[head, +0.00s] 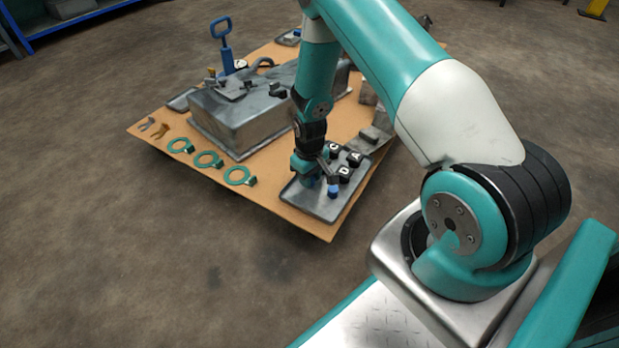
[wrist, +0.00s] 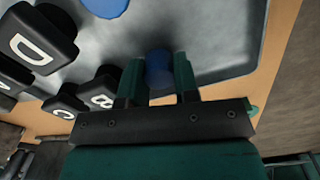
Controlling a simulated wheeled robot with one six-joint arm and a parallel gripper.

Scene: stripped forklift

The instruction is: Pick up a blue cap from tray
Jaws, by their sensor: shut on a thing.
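My gripper (wrist: 159,82) reaches down over the grey metal tray (wrist: 220,30) with its two green fingers on either side of a blue cap (wrist: 158,66). It is shut on this cap, which shows between the fingers. I cannot tell whether the cap still touches the tray. A second blue cap (wrist: 105,5) is partly cut off at the top of the wrist view. In the head view my gripper (head: 312,174) is at the tray (head: 316,208), and a blue cap (head: 333,190) stands to its right.
Black lettered blocks, including D (wrist: 35,45) and B (wrist: 100,95), stand on the tray close to my gripper. The tray lies at the corner of a tan board (head: 205,172). Green rings (head: 208,160) and a metal housing (head: 235,125) are to the left.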

